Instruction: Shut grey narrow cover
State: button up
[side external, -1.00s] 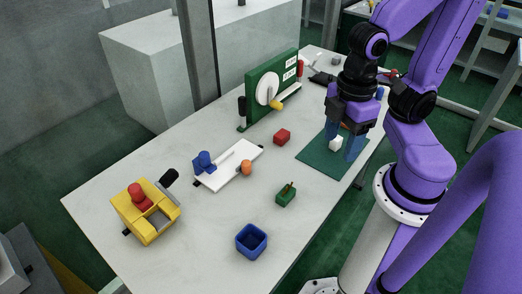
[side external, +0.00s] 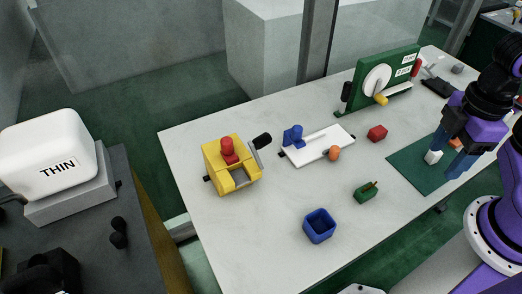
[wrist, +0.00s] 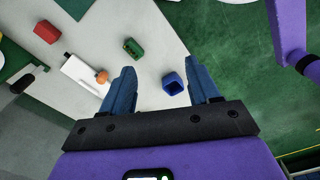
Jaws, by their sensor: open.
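No cover plainly reads as grey and narrow. A white rounded box (side external: 48,155) marked THIN sits on a grey block (side external: 75,192) on a dark side bench at the left in the side view; I cannot tell whether its top is a cover or stands open. My gripper (side external: 452,158) is far from it, at the right above the green mat (side external: 415,172). The gripper is open and empty; in the wrist view its blue fingers (wrist: 160,92) are spread. A white cube (side external: 433,157) appears behind the fingers in the side view.
The white table holds a yellow box (side external: 215,155) with a red knob, a white plate (side external: 320,146) with blue and orange parts, a blue cup (side external: 319,226), a green block (side external: 365,193), a red block (side external: 377,132) and a green dial panel (side external: 360,85). A gap separates the table from the side bench.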

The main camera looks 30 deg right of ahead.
jog(key=shift+c, duration=0.8)
jog(key=t+h, duration=1.2)
jog(key=h, duration=0.1)
send_near(267, 132)
jog(key=shift+n, duration=0.3)
jog(key=x, duration=0.3)
jog(key=f+x, duration=0.1)
jog(key=x, duration=0.7)
jog(key=shift+f, duration=0.25)
